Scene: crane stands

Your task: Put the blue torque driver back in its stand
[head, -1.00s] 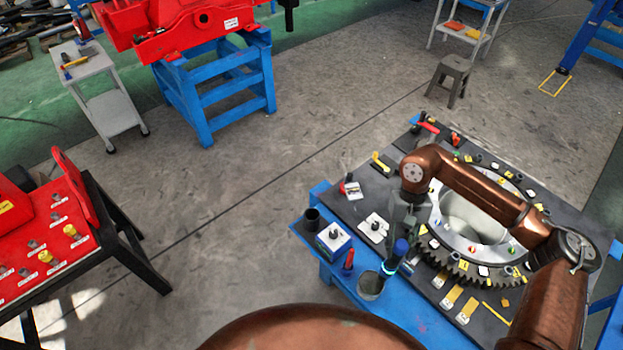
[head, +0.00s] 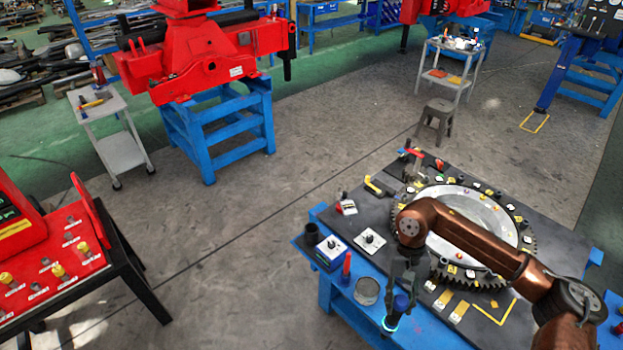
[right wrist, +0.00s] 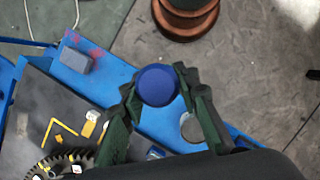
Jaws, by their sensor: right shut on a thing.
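The blue torque driver (head: 401,303) is in my right gripper (head: 403,284), roughly upright, over the front strip of the blue bench. Its round blue cap (right wrist: 157,86) faces the camera in the right wrist view, between the fingers of my right gripper (right wrist: 157,92). The fingers are shut on it. A round, open-topped grey cup (head: 367,291), which looks like the stand, is on the bench just left of the driver. Its rim (right wrist: 190,127) also shows beside the fingers in the wrist view. Whether the driver's lower end touches the bench is unclear. My left gripper is out of view.
A red-handled tool (head: 346,268), a white-topped box (head: 331,252) and a dark cup (head: 311,232) are left of the grey cup. A large toothed ring (head: 470,273) with small parts fills the dark bench top behind. A grey block (right wrist: 76,61) lies on the blue strip.

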